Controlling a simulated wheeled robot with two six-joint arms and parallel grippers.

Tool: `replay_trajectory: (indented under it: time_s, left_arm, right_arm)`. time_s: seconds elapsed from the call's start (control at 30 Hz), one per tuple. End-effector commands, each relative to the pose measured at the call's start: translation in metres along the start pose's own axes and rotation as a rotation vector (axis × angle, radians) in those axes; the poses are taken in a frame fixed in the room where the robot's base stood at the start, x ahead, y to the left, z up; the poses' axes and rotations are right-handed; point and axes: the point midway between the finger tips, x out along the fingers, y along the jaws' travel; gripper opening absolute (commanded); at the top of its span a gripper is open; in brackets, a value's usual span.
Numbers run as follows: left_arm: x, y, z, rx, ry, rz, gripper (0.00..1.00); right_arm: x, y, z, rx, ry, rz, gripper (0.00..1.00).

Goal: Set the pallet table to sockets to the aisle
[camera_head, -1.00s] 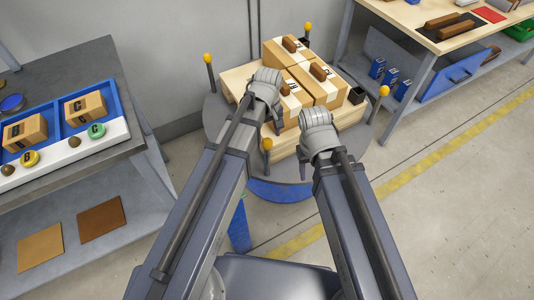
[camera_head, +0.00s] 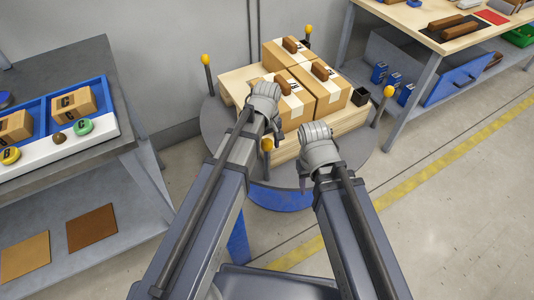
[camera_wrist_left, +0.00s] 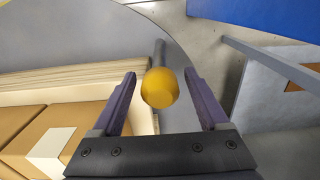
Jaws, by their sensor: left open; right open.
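The pallet table is a round grey turntable (camera_head: 222,128) with a blue base, and it carries a wooden pallet (camera_head: 345,130) with several taped cartons (camera_head: 321,88). Posts with yellow knobs stand around its rim, including a near knob (camera_head: 267,145), a left knob (camera_head: 205,59) and a right knob (camera_head: 389,91). A small dark open block, perhaps a socket (camera_head: 361,96), sits at the pallet's right corner. My left gripper (camera_head: 268,128) is open; in the left wrist view the near knob (camera_wrist_left: 160,88) shows between its fingers, with gaps both sides. My right gripper (camera_head: 318,172), open, hangs by the table's front right; its fingers are mostly hidden.
A grey bench (camera_head: 75,60) at left holds a blue-and-white tray (camera_head: 98,137) with boxes and coloured discs. A wooden-topped workbench (camera_head: 400,22) stands at the back right, with blue bins beneath. Open floor with a yellow line (camera_head: 450,146) lies at right.

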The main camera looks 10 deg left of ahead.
Motion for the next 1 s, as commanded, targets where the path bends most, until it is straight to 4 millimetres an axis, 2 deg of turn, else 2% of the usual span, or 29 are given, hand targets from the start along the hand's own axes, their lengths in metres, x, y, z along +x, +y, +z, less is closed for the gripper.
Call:
replay_trajectory:
  time_s: [0.03,0.1,0.4,1.0]
  left_arm:
    - [0.0088,0.0000,0.0000,0.000,0.000,0.000,0.78]
    - [0.0112,0.0000,0.0000,0.000,0.000,0.000,0.78]
    - [0.0105,0.0000,0.0000,0.000,0.000,0.000,0.78]
    - [0.0106,0.0000,0.0000,0.000,0.000,0.000,0.10]
  right_arm:
    - [0.0087,-0.0008,-0.0005,0.000,0.000,0.000,0.50]
    - [0.0111,-0.0011,-0.0007,0.000,0.000,0.000,0.50]
    - [0.0104,-0.0010,-0.0006,0.000,0.000,0.000,0.50]
    - [0.0105,-0.0010,-0.0006,0.000,0.000,0.000,0.50]
